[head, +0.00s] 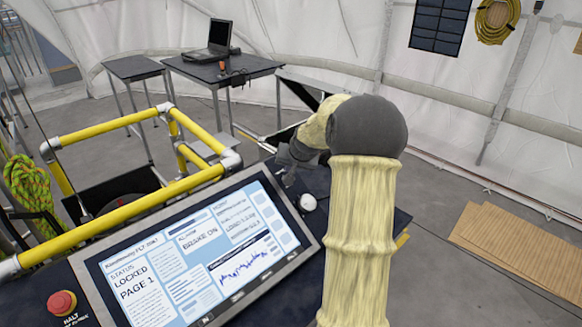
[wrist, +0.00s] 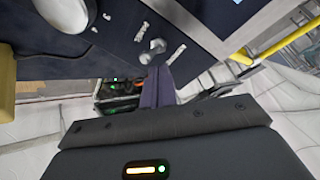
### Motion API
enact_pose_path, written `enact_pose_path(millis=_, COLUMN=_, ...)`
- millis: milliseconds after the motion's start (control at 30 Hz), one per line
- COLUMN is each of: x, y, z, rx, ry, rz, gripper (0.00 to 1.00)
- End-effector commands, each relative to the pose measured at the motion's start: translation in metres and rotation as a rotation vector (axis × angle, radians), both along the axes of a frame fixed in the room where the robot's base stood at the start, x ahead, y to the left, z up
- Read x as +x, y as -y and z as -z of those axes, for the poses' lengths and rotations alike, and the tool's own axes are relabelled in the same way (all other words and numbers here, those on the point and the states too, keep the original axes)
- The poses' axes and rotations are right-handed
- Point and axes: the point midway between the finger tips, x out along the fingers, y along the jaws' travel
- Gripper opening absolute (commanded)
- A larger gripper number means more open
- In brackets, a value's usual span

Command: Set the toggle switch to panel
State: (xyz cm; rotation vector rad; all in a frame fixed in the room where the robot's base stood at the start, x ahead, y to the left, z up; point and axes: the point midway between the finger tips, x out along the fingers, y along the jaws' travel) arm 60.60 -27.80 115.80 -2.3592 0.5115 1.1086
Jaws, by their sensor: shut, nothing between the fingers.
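The toggle switch (wrist: 152,50), a small metal lever with a round end, stands on the dark console panel. Small white labels lie on both sides of it, too small to read, so its set position cannot be told. My gripper (wrist: 160,84) is shut and empty. Its fingertips are close to the toggle in the wrist view; whether they touch it cannot be told. In the head view my gripper (head: 287,160) is over the console's right part, partly hidden by my arm.
A white round knob (head: 308,202) sits near the toggle. Left of it is a tilted screen (head: 190,262) reading "LOCKED PAGE 1" and "BRAKE ON". A red halt button (head: 62,302) is at lower left. Yellow rails (head: 110,220) stand behind the screen.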

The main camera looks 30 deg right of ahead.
Motion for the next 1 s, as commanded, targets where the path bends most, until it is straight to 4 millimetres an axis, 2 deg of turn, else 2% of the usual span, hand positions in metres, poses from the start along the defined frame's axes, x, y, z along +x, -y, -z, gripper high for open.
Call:
enact_pose_path(millis=467, x=0.019, y=0.020, z=-0.024, rx=0.000, ry=0.000, rz=-0.005, gripper=0.00)
enact_pose_path(millis=667, x=-0.001, y=0.018, z=-0.030, rx=-0.001, ry=0.001, rz=-0.007, gripper=0.00)
enact_pose_path(millis=1000, x=-0.048, y=0.013, z=-0.054, rx=-0.002, ry=0.001, rz=-0.008, gripper=0.00)
